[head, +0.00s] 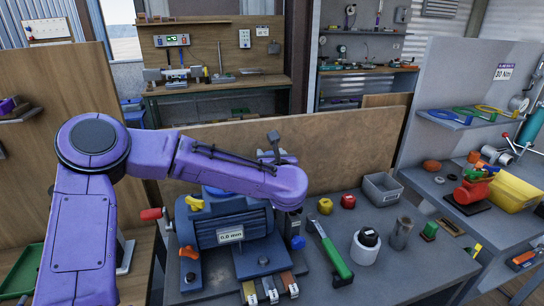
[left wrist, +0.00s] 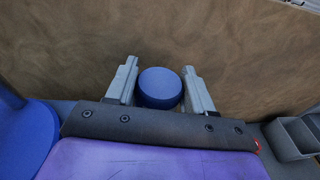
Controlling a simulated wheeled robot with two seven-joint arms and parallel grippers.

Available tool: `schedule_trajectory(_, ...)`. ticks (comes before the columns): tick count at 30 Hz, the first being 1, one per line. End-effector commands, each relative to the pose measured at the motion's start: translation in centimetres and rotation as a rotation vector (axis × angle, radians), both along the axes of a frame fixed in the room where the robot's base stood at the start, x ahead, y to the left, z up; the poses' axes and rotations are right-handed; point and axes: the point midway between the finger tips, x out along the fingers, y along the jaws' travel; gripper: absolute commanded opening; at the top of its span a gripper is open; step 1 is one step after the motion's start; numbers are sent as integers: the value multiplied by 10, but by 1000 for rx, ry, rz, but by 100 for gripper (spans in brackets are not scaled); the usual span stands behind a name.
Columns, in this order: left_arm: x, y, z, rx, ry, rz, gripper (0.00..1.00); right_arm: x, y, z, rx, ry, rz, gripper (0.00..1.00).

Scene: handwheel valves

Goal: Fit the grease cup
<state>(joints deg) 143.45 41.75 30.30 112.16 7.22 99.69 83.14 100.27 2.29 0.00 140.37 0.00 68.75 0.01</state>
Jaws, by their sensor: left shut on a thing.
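In the left wrist view a round blue cup (left wrist: 160,88), seen from its flat top, sits between the two grey fingers of my left gripper (left wrist: 160,74), which is shut on it. I take it to be the grease cup. In the head view my purple left arm reaches over a blue motor-like machine (head: 225,222) on the bench, and its wrist hides most of the gripper and the cup. Where the cup's lower end is, and whether it touches the machine, cannot be seen. The machine bears a "0.0 mm" label (head: 231,236). My right gripper is not in view.
A brown board (head: 345,150) stands behind the bench. Right of the machine are a green-handled hammer (head: 332,254), a white jar with a black lid (head: 365,246), a yellow knob (head: 325,206), a red knob (head: 348,201) and a grey bin (head: 382,189).

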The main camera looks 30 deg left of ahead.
Motion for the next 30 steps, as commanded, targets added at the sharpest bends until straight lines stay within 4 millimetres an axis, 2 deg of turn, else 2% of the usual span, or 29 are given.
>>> schedule_trajectory(6,0,1,7,2,-3,3,9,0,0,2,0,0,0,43)
schedule_trajectory(30,3,-4,9,-21,6,-5,9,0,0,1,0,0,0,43)
